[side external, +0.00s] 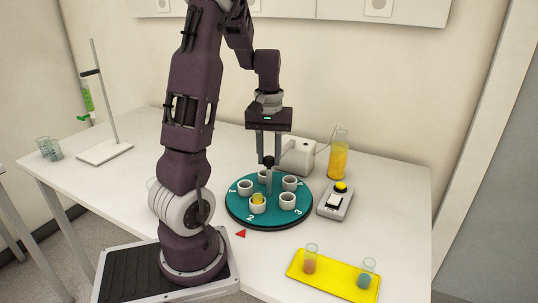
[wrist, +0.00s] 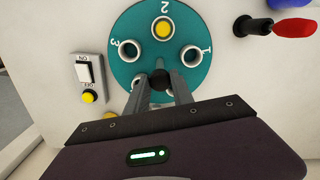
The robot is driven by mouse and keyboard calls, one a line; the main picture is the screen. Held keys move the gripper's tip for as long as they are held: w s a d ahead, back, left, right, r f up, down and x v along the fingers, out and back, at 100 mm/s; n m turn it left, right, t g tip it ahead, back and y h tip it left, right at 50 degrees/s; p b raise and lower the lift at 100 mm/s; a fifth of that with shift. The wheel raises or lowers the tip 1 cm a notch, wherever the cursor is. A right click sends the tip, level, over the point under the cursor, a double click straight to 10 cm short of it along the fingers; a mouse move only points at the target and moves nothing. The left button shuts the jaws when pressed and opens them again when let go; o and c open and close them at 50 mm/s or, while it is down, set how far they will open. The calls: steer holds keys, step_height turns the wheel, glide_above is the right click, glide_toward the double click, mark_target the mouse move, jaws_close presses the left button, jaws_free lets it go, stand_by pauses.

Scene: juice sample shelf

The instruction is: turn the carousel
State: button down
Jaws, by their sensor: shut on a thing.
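The carousel (side external: 243,205) is a round teal disc on the table, with several white cups around its edge and printed numbers. A grey post with a black knob (side external: 268,161) rises from its centre. My gripper (side external: 269,156) points down over the centre, shut on the black knob. The knob also shows between the fingers in the wrist view (wrist: 160,80). The cup by number 2 (side external: 258,203) holds something yellow; the other visible cups look empty. A red triangle (side external: 241,233) lies on the table just outside the disc, near number 2.
A switch box (side external: 335,201) with a yellow button stands right of the carousel. Behind are a white box (side external: 298,155) and an orange-filled bottle (side external: 338,155). A yellow tray (side external: 325,284) with two small glasses is front right. A stand (side external: 104,151) and beakers are far left.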

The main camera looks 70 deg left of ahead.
stand_by(0.3)
steer(key=c, duration=1.1)
jaws_free()
step_height(320, 180, up, 7)
steer(key=shift+r, duration=0.1)
steer(key=s+d+r+m+t, duration=0.15)
steer(key=d+m, duration=0.35)
steer(key=d, duration=0.6)
steer(key=s+d+r+m+t, duration=0.1)
steer(key=d+r+m+t, duration=0.25)
steer(key=d, duration=0.65)
steer(key=s+d+f+m, duration=0.1)
steer(key=s+d+m, duration=0.3)
steer(key=s+d, duration=0.1)
steer(key=shift+d+f+t, duration=0.3)
